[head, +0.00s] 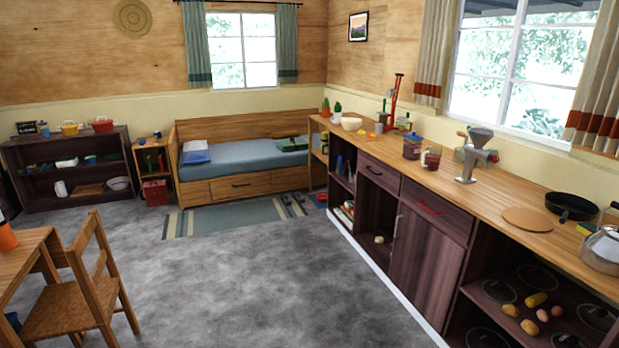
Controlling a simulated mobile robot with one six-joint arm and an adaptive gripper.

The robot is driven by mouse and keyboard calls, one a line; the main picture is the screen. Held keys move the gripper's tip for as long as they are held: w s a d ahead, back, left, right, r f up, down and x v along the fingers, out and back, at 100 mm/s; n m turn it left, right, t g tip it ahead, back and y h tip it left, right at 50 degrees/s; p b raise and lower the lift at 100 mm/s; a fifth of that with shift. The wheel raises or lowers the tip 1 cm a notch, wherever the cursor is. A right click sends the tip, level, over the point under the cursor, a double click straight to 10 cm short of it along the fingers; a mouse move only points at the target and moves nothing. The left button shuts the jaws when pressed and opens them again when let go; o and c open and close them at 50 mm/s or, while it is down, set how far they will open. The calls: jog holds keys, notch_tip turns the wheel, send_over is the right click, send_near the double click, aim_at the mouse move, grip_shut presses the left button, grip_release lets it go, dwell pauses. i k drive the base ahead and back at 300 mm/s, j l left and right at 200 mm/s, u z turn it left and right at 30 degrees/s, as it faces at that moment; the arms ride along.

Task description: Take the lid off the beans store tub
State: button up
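A dark red tub with a blue lid (412,146) stands upright on the long wooden counter, left of the metal grinder. The lid appears to sit on top of it. I cannot read any label, so I cannot tell whether this is the beans store tub. A smaller red jar (432,161) stands just right of it, with another small red item between them. My gripper is not in view.
The counter (478,197) runs along the right wall, with a grinder (476,152), cork mat (527,219), black pan (572,206) and kettle (602,250). Open grey floor (250,275) lies before it. A chair (85,285) stands left; a bed (240,155) is behind.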

aim_at(415, 137)
jog(key=i+j+u, duration=0.1)
jog(key=i+u, duration=0.15)
jog(key=i, duration=0.75)
jog(key=i+l+u, duration=0.1)
jog(key=i+u, duration=0.2)
jog(key=i, duration=0.7)
jog(key=i+l+z, duration=0.15)
jog(key=i+z, duration=0.25)
jog(key=i, duration=0.3)
jog(key=i+z, duration=0.45)
jog(key=i, duration=0.2)
jog(key=i+j+z, duration=0.4)
jog(key=i, duration=0.25)
jog(key=i+l+z, duration=0.15)
jog(key=i+z, duration=0.25)
jog(key=i, duration=0.25)
jog(key=i+z, duration=0.4)
jog(key=i, duration=0.25)
jog(key=i+j+z, duration=0.4)
jog(key=i, duration=0.25)
jog(key=i+l, duration=0.05)
jog(key=l, duration=0.05)
